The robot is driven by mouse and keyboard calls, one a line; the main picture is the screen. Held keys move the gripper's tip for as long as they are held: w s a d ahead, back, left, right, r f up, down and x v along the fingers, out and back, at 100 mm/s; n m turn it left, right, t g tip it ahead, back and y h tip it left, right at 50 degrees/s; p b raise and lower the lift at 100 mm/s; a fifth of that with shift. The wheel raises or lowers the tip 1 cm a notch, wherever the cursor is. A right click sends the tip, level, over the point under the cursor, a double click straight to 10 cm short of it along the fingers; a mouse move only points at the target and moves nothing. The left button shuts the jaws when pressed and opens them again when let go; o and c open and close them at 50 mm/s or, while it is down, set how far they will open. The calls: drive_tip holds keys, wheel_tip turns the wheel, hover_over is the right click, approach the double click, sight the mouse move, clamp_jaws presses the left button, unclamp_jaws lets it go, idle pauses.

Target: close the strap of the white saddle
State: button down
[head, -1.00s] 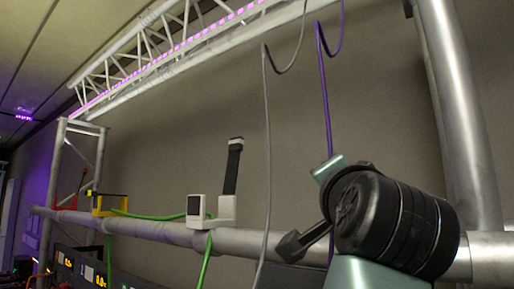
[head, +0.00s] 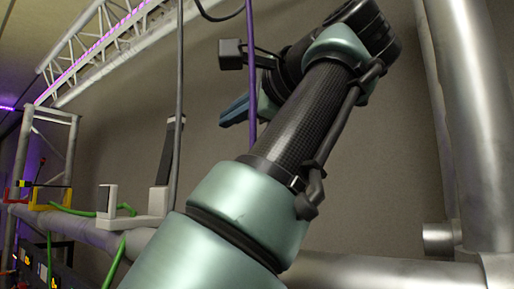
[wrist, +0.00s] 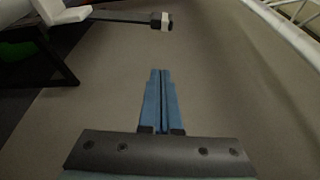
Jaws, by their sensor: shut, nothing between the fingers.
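The white saddle (head: 157,203) sits on the horizontal truss pipe at the left of the head view. Its black strap (head: 165,155) stands up, open, with a pale tip at the top. In the wrist view the saddle (wrist: 58,12) is at the upper left, and its strap (wrist: 120,16) reaches right to a white and black tip. My gripper (head: 222,122) has blue fingers, shut and empty, to the right of the strap and apart from it. In the wrist view the shut fingers (wrist: 160,72) point toward the space below the strap tip.
A green cable (head: 75,211) runs along the pipe by the saddle. A yellow saddle (head: 50,196) is farther left. A grey cable (head: 179,70) and a purple cable (head: 251,75) hang near my arm. A thick upright pipe (head: 470,120) stands at the right.

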sight(170, 149)
drive_tip(key=w+a+p, duration=0.4)
drive_tip(key=a+p, duration=0.1)
drive_tip(key=a, duration=0.2)
drive_tip(key=shift+a+p, duration=0.3)
drive_tip(key=shift+p, duration=0.05)
idle(0.4)
